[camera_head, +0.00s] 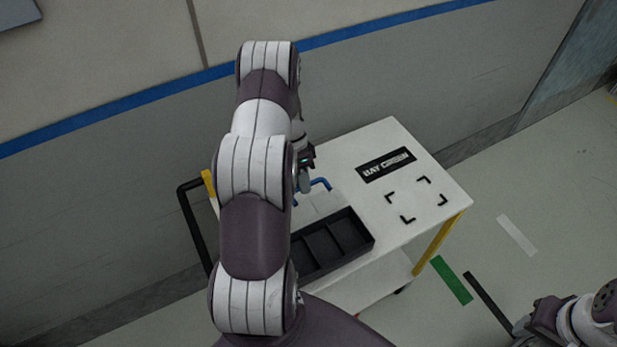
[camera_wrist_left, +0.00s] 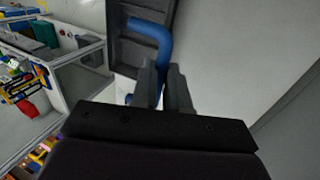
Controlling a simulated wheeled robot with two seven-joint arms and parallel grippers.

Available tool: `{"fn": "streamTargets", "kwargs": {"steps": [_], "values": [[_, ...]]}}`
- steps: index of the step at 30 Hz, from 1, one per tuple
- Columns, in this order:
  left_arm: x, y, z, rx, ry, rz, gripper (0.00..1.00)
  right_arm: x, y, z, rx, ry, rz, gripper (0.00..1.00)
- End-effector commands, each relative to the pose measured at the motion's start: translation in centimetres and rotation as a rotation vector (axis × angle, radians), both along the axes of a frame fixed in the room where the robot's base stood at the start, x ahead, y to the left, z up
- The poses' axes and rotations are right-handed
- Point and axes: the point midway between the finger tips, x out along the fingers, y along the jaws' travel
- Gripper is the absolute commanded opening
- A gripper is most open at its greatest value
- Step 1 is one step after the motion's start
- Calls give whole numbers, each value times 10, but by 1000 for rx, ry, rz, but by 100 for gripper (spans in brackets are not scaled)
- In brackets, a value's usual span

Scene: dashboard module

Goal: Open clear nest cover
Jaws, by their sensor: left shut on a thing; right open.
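A black tray with compartments (camera_head: 335,243) sits on the white cart top, partly hidden behind my left arm. My right gripper (camera_head: 522,326) is at the lower right, away from the cart, open and small in view.
The white cart (camera_head: 440,192) has a black label plate (camera_head: 386,164) and black corner marks on its clear right part. A black push bar (camera_head: 190,225) is at its left. A grey wall stands behind. Green and black floor strips lie at right.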

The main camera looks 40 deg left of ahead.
Motion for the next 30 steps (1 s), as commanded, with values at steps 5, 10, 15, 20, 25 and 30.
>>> {"fn": "streamTargets", "kwargs": {"steps": [5,10,15,20,25,30], "values": [[0,6,-1,-63,33,-1,0,0,0,26,0,0,0,43],[1,9,-6,-89,43,-1,0,0,0,33,0,0,0,43],[2,10,-8,-97,48,-2,0,0,0,33,0,0,0,43],[2,10,-9,-97,48,-2,0,0,0,33,0,0,0,43],[2,9,-9,-97,48,-2,34,0,0,33,0,0,0,43],[3,10,-7,-94,44,-2,40,0,0,33,0,0,0,43]]}}
